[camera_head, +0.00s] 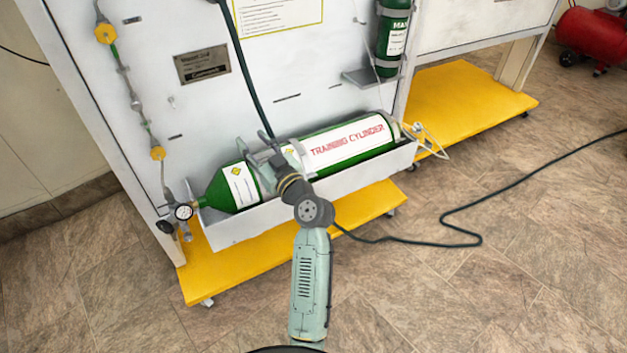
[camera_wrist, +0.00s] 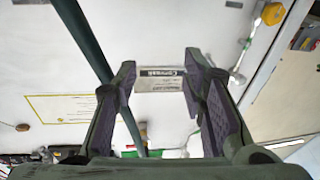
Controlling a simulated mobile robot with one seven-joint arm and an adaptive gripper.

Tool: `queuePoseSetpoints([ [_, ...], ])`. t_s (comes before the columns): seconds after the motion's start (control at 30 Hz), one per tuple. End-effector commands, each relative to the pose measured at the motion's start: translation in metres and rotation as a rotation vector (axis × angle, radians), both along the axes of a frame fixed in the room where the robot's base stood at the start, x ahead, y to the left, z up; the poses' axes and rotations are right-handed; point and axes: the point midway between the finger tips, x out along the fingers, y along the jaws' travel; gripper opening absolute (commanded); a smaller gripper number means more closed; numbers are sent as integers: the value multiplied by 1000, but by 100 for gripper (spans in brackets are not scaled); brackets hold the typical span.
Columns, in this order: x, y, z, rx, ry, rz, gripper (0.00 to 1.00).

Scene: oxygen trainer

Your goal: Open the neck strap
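The green training cylinder (camera_head: 350,142), with white labels, lies on its side in a grey tray (camera_head: 380,168) on the white panel. A grey band (camera_head: 298,152) shows around its middle, just right of my gripper. I cannot tell whether this is the neck strap; no strap shows clearly at the cylinder's neck (camera_head: 204,200) on the left. My gripper (camera_head: 254,148) is over the left half of the cylinder and hides part of it. In the wrist view my gripper (camera_wrist: 160,72) is open, with nothing between its fingers. It faces the panel and its nameplate (camera_wrist: 160,79).
A dark green hose (camera_head: 245,75) runs down the panel behind my gripper; it crosses the wrist view (camera_wrist: 88,42) at left. A pressure gauge (camera_head: 183,212) sits by the cylinder's neck. A smaller green cylinder (camera_head: 392,40) stands upright at upper right. The floor in front is mostly clear.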

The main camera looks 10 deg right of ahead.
Motion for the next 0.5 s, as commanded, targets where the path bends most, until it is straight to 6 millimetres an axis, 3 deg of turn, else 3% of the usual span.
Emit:
queuePoseSetpoints([
  [0.03, -9, -44, -42, 5, 49, -40, 38],
  [0.1, -28, -91, -84, 12, 91, -73, 38],
  [0.2, -57, -140, -126, 28, 123, -112, 38],
  [0.33, -83, -173, -154, 41, 135, -141, 38],
  [0.5, -83, -179, -159, 46, 134, -147, 38],
])
